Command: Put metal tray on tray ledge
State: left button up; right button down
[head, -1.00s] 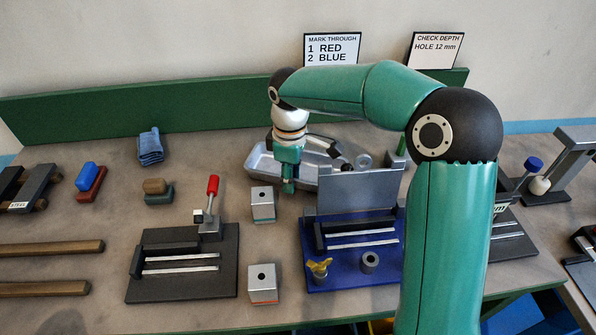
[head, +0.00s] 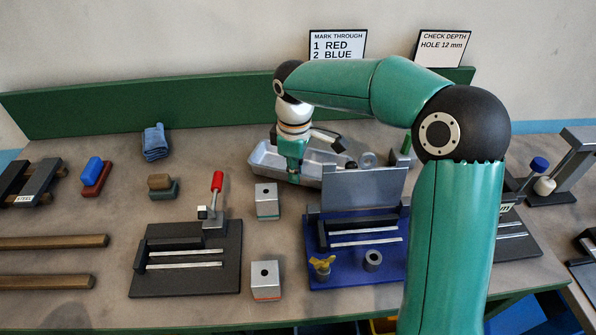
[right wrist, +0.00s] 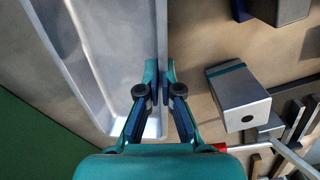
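The metal tray (head: 264,160) is a shallow grey pan lying on the bench at the back middle, partly hidden by my right arm and the fixture in front. It fills the left part of the right wrist view (right wrist: 115,50). My right gripper (head: 293,176) points down at the tray's near side. In the right wrist view its fingertips (right wrist: 163,75) sit on both sides of the tray's long wall and look closed on it. I cannot make out for certain which surface is the tray ledge. My left gripper is not in view.
A blue fixture (head: 335,270) with an upright grey plate (head: 362,187) stands right in front of the tray. Two silver blocks (head: 267,200) (head: 265,281) and a dark fixture with a red-handled clamp (head: 217,182) are nearby. A green board (head: 150,108) runs along the back.

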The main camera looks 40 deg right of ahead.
notch_tip(320, 180, up, 19)
jog(key=p, duration=0.3)
jog(key=shift+r, duration=0.2)
jog(key=shift+w, duration=0.15)
